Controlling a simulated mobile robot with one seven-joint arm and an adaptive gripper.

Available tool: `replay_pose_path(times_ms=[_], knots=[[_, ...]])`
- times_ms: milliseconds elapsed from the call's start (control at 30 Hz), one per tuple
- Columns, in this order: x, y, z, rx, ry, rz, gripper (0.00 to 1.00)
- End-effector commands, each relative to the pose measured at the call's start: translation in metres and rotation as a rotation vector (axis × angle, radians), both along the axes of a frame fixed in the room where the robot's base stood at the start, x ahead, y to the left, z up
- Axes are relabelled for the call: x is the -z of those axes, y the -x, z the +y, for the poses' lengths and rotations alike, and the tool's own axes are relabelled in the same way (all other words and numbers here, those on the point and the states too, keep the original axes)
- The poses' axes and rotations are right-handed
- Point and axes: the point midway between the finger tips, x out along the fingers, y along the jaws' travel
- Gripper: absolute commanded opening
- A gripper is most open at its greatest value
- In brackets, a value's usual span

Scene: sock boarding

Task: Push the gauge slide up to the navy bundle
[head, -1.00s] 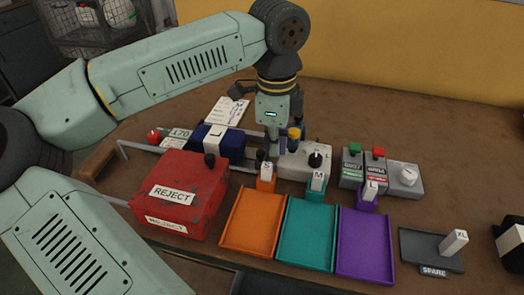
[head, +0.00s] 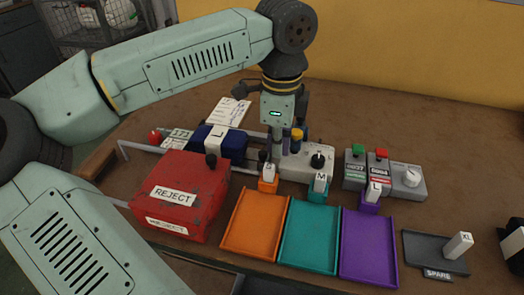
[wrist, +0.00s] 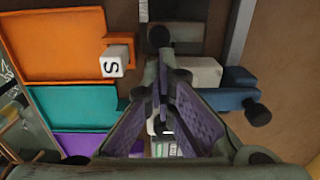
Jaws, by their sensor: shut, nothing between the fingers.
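The navy bundle (head: 232,144), with a white L label on top, lies between metal rails left of my gripper. My gripper (head: 270,153) points down, shut and empty, over the right part of the gauge, near the grey-white block (head: 295,166). In the wrist view the closed fingertips (wrist: 165,75) are beside a pale block and a blue part with a dark knob (wrist: 236,94). I cannot tell which piece is the gauge slide or whether the fingers touch it. The bundle is apart from my gripper, with a gap between.
A red REJECT box (head: 182,193) stands in front of the bundle. Orange (head: 255,222), teal (head: 308,235) and purple (head: 369,245) trays lie empty in front. Button boxes (head: 380,170) stand right of the gauge. A dark SPARE stand (head: 425,256) is at far right.

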Motion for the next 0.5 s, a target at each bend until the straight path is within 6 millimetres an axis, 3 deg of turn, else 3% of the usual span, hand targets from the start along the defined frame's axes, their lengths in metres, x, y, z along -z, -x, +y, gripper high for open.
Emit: replay_pose_path(times_ms=[33,500], knots=[[0.014,0.009,-0.006,0.011,0.011,0.04,0.0],[-0.031,0.007,-0.004,0.009,0.005,0.034,0.0]])
